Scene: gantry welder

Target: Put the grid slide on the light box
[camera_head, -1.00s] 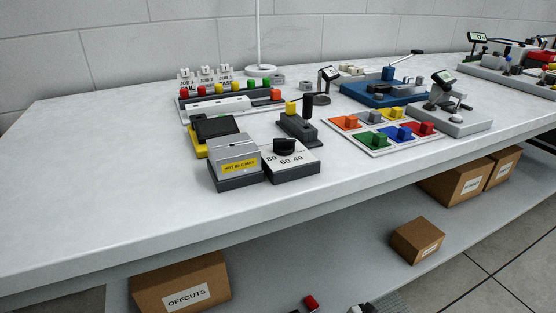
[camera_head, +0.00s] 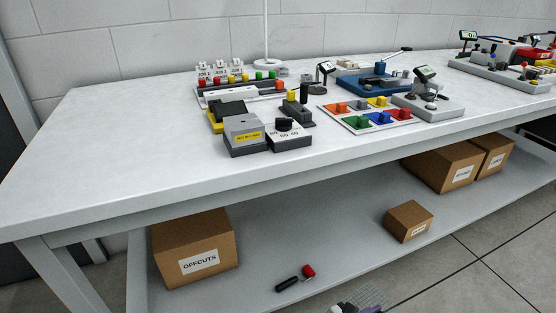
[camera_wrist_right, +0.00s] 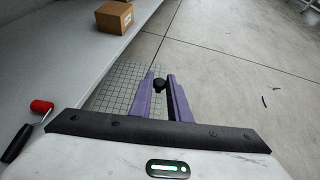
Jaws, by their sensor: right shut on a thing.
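The grid slide (camera_wrist_right: 118,84) is a clear sheet with dark grid lines and a dark round knob. My right gripper (camera_wrist_right: 160,84) has purple fingers and is shut on this knob, with the sheet below the fingertips. In the head view the slide (camera_head: 367,294) and my right gripper (camera_head: 345,308) show only partly at the bottom edge, in front of the bench's lower shelf. I cannot tell which thing on the bench is the light box. My left gripper is in neither view.
The white bench top (camera_head: 110,130) is bare at its left and along its front. Devices and a tray of coloured blocks (camera_head: 328,116) crowd its middle and right. The lower shelf (camera_head: 330,215) holds cartons, including an OFFCUTS carton (camera_head: 195,250), and a red-and-black roller (camera_head: 296,279).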

